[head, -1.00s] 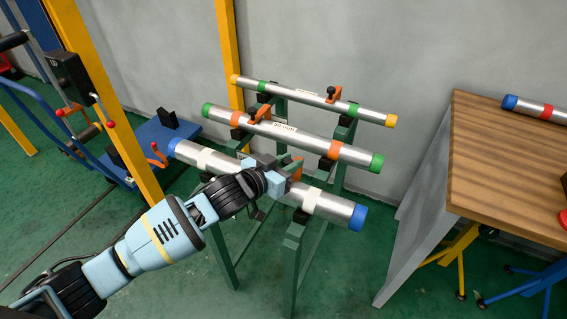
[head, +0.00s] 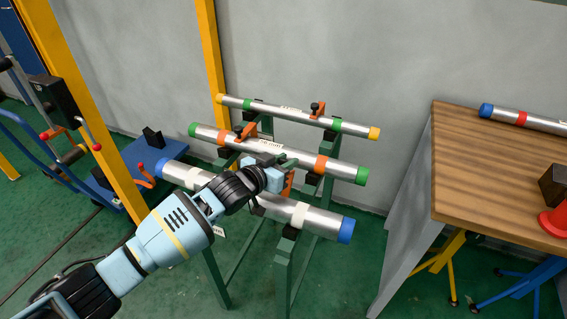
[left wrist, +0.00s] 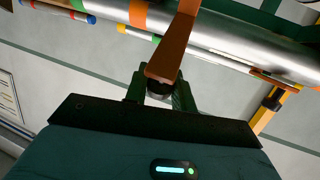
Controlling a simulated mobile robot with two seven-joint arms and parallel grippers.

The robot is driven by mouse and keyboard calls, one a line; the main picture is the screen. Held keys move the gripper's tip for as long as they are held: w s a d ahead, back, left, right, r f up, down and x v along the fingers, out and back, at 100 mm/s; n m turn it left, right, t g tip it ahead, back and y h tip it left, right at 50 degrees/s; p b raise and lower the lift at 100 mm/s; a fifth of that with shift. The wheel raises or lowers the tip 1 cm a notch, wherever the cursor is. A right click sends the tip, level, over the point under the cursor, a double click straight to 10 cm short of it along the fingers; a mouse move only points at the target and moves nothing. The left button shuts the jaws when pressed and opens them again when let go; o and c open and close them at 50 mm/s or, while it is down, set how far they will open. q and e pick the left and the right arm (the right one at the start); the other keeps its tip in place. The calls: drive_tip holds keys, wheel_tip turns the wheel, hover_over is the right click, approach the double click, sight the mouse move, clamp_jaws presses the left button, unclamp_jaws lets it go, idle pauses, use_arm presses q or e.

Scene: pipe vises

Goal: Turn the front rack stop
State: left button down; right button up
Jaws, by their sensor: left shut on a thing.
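The rack holds three steel pipes, one behind another. The front pipe (head: 265,205) has blue ends and cream bands. The front rack stop is an orange bar (head: 288,184) near the middle of the front pipe, partly hidden by my left gripper (head: 284,161). In the left wrist view the orange stop (left wrist: 173,47) comes down to the green fingers (left wrist: 160,88), which are shut on its end. The stop's pivot is hidden in the head view. My right gripper is not in view.
The middle pipe (head: 290,152) with green ends and the back pipe (head: 300,117) with yellow ends lie behind, each beside an orange stop. A wooden table (head: 490,170) stands right. A yellow post (head: 85,110) and blue cart are left.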

use_arm(q)
drive_tip(key=c, duration=1.2)
unclamp_jaws()
drive_tip(key=shift+w, duration=0.1)
drive_tip(key=shift+p+v, duration=0.5)
drive_tip(key=shift+v, duration=3.5)
